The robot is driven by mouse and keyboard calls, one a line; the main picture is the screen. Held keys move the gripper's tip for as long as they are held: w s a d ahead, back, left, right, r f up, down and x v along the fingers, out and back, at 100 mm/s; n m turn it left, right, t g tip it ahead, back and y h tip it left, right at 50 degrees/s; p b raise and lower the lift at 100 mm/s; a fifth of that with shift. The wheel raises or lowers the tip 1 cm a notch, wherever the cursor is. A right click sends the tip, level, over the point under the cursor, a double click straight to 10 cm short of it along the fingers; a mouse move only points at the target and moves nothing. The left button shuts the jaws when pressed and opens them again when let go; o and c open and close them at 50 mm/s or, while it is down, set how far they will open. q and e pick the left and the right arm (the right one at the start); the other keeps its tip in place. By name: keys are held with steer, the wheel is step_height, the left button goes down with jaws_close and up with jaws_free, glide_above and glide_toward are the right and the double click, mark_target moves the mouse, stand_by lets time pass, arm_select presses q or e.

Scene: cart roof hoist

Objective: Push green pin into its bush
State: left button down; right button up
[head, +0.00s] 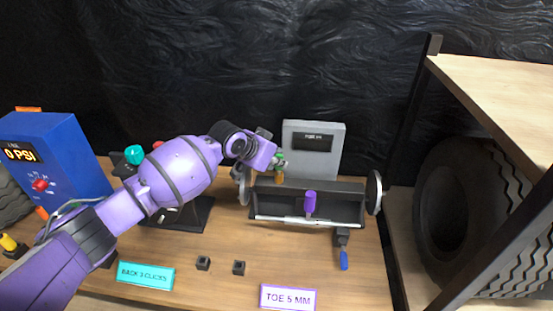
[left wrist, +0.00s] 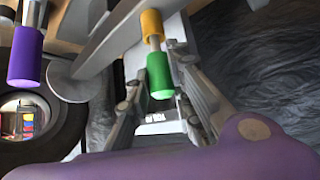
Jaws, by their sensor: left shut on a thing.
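The green pin (left wrist: 160,77) is between the fingers of my left gripper (left wrist: 168,98) in the left wrist view. Its metal shank runs into or up to the orange bush (left wrist: 151,23); how deep it sits I cannot tell. In the head view my left gripper (head: 272,158) is at the left end of the dark trough-like fixture, and the orange bush (head: 279,177) shows just below it. The gripper is shut on the green pin, which is mostly hidden in the head view. My right gripper is not in view.
A purple handle (head: 310,201) stands at the fixture's (head: 345,210) middle. A grey box with a display (head: 313,145) stands behind. A blue-handled part (head: 343,258) hangs in front. Two small black blocks (head: 203,263) and label plates (head: 288,298) lie nearer. A shelf with a tyre (head: 445,205) stands right.

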arm_select(q)
steer(key=shift+f, duration=0.35)
steer(key=shift+f, duration=0.5)
steer(key=c, duration=1.5)
jaws_free()
steer(key=v, duration=1.2)
steer(key=shift+f, duration=0.1)
